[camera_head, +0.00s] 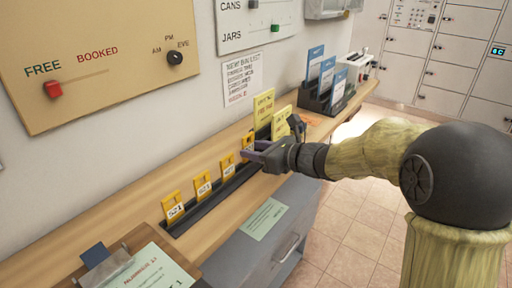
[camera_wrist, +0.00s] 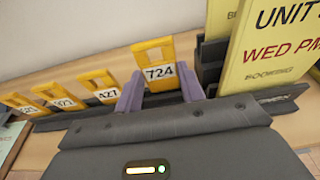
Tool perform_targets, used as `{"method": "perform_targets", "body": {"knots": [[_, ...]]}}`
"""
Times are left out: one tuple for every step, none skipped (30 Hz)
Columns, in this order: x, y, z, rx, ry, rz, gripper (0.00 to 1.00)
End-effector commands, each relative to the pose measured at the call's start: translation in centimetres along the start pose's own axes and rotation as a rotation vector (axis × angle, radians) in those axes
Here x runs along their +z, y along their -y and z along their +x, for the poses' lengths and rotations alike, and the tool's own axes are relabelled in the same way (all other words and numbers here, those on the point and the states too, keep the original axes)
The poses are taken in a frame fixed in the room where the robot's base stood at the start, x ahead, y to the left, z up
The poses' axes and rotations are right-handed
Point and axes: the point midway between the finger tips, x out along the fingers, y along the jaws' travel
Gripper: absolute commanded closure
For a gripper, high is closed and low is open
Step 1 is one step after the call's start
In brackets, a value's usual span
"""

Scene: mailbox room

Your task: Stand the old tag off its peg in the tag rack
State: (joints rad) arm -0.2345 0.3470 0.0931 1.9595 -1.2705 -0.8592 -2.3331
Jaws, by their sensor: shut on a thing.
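My gripper (camera_wrist: 160,88) has its two purple fingers on either side of a yellow tag marked 724 (camera_wrist: 157,52), and is shut on it. The tag stands upright with its hole at the top; its lower edge is hidden. In the head view my gripper (camera_head: 256,154) is at the far end of the black tag rack (camera_head: 215,204), with the held tag (camera_head: 248,138) partly hidden behind it. Tag 427 (camera_wrist: 97,84) and two more yellow tags stand in the rack to the left. I cannot make out a peg.
Yellow booking cards (camera_head: 264,107) stand in a dark holder just right of the held tag, close to my gripper. Blue leaflets (camera_head: 326,74) stand farther along the wooden shelf (camera_head: 140,212). A clipboard (camera_head: 135,266) lies at the near end. A grey cabinet (camera_head: 265,235) is below.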

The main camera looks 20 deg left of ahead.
Motion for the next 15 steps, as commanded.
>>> {"method": "perform_targets", "body": {"knots": [[-0.58,0.0,0.16,0.0,0.001,-0.001,0.81],[-0.71,0.0,0.19,0.0,0.001,-0.001,0.81],[-0.89,0.0,0.24,0.0,0.001,-0.001,0.81],[-1.01,0.0,0.27,0.0,0.001,-0.001,0.81],[-1.12,0.0,0.3,0.0,0.001,-0.001,0.81],[-1.25,0.0,0.33,0.0,0.001,-0.001,0.81],[-1.33,-0.01,0.35,0.0,0.001,-0.002,0.81],[-1.4,-0.01,0.37,0.0,0.001,-0.002,0.81],[-1.45,-0.01,0.38,0.0,0.001,-0.002,0.81],[-1.49,-0.01,0.39,0.0,0.001,-0.002,0.81],[-1.5,-0.01,0.39,0.0,0.001,-0.002,0.81],[-1.51,-0.01,0.39,0.0,0.001,-0.002,0.81],[-1.5,-0.01,0.39,0.0,0.001,-0.002,0.81],[-1.49,-0.01,0.39,0.0,0.001,-0.002,0.81],[-1.47,-0.01,0.38,0.0,0.001,-0.002,0.81]]}}
